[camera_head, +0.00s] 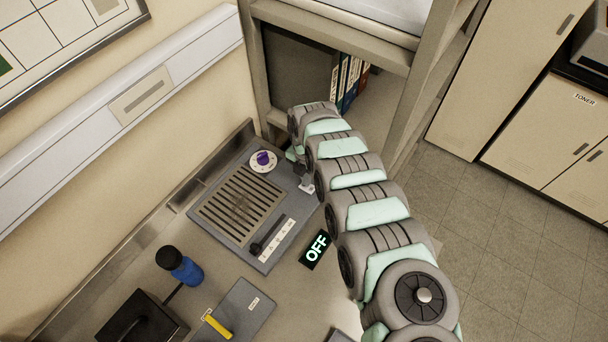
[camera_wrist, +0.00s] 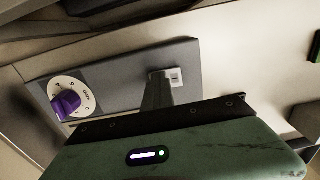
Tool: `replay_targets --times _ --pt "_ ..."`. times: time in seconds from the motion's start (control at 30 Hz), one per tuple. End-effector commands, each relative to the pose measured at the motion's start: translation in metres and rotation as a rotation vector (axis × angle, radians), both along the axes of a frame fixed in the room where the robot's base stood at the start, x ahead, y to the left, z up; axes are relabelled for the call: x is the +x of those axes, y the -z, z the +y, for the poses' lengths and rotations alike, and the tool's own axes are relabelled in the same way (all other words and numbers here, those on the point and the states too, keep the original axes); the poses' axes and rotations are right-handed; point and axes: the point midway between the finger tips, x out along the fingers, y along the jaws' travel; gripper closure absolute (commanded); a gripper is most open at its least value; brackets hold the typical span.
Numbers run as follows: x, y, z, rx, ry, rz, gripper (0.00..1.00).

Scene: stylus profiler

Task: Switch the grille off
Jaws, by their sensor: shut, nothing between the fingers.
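The grille (camera_head: 240,205) is a slatted metal plate set in a dark grey panel (camera_head: 209,225) on the counter. A purple knob on a white dial (camera_head: 263,160) sits at the panel's far end; the knob also shows in the wrist view (camera_wrist: 67,103). A small white switch (camera_head: 307,187) is at the panel's right edge; it also shows in the wrist view (camera_wrist: 175,77). A black lever (camera_head: 268,236) lies along a labelled white strip. A black sign (camera_head: 317,249) reads OFF in lit letters. My gripper (camera_wrist: 158,78) is shut and empty, its tips at or just beside the switch; contact is unclear.
A blue bottle with a black cap (camera_head: 181,266), a black box (camera_head: 142,318) and a grey plate with a yellow handle (camera_head: 250,310) stand nearer on the counter. A shelf with binders (camera_head: 350,82) rises behind my arm. Bare counter lies around the sign.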

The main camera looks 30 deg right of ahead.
Motion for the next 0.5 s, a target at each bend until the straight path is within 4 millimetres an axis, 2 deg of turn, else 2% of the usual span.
replay_targets --times 0.03,0.17,0.37,0.5 --pt "-0.009 0.008 -0.003 0.002 0.007 0.018 1.0" --pt "-0.008 -0.002 -0.002 0.002 0.005 0.017 1.0" --pt "0.005 -0.046 0.005 0.001 -0.007 0.001 1.0" --pt "0.007 -0.065 0.005 -0.002 -0.008 -0.001 1.0"
